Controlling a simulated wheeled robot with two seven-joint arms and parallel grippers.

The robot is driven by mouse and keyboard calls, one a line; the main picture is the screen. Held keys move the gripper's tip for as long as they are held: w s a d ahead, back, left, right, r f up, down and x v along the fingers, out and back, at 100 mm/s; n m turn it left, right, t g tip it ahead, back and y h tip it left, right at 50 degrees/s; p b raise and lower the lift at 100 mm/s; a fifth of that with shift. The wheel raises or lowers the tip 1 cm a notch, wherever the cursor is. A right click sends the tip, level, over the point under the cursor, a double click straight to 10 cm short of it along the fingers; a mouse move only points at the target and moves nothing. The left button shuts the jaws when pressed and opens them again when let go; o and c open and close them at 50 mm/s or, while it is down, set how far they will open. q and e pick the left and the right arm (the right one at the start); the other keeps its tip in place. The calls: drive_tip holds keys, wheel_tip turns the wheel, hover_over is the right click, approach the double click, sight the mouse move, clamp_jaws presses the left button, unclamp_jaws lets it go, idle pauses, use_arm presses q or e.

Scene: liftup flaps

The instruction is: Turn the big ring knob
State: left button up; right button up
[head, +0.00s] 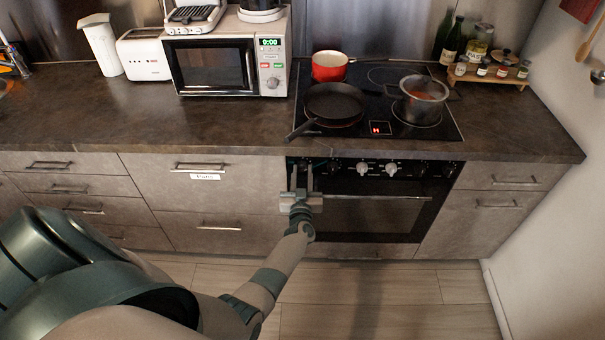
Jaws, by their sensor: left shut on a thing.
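The oven's black control panel (345,163) carries a row of knobs under the counter edge. Two pale knobs (376,169) sit in the middle and darker ones show to either side. My left gripper (301,168) is at the far left end of the panel, fingers pointing at it. It is shut on a dark knob there, which is mostly hidden between the fingers. Which way that knob is turned cannot be seen. My right gripper is not in view.
The oven door handle (375,198) runs just right of my left gripper. Above, the cooktop holds a black frying pan (334,105), a red pot (329,66) and a steel pot (422,97). A microwave (213,65) stands to the left. The front-left counter is clear.

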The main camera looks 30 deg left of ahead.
use_arm(q)
drive_tip(key=shift+n, duration=0.3)
drive_tip(key=n+b, duration=0.3)
drive_tip(key=n, duration=0.8)
drive_tip(key=shift+d+b, duration=0.1)
drive_tip(key=shift+b, duration=0.25)
drive_tip(key=o, duration=1)
drive_tip(key=shift+o, duration=0.2)
